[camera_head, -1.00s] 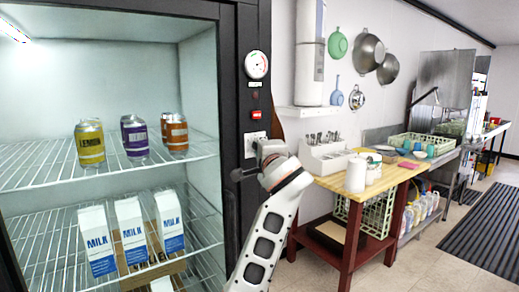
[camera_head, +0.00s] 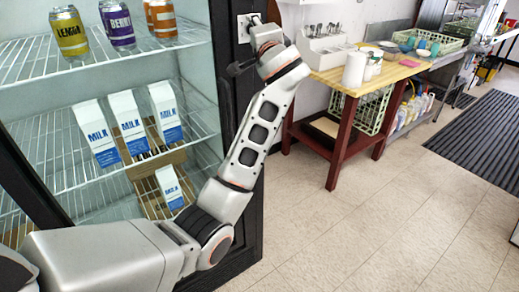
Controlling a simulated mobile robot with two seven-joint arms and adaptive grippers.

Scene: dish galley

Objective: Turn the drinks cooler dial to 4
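The open drinks cooler (camera_head: 222,60) stands at the left, with a dark frame. A small white plate (camera_head: 243,22) on its right front post is partly covered by my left gripper (camera_head: 252,30). The dial itself and its numbers are hidden behind the gripper, so its setting does not show. My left arm comes in from the lower left and reaches up to this plate. The gripper is at or very near the plate. The fingers are too hidden to tell whether they are open or shut. My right gripper is out of view.
Lemon (camera_head: 69,32), berry (camera_head: 117,24) and orange cans stand on the upper wire shelf. Several milk cartons (camera_head: 96,133) stand below. A wooden-topped table (camera_head: 372,72) with a white cutlery holder (camera_head: 322,48) is close right of the gripper.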

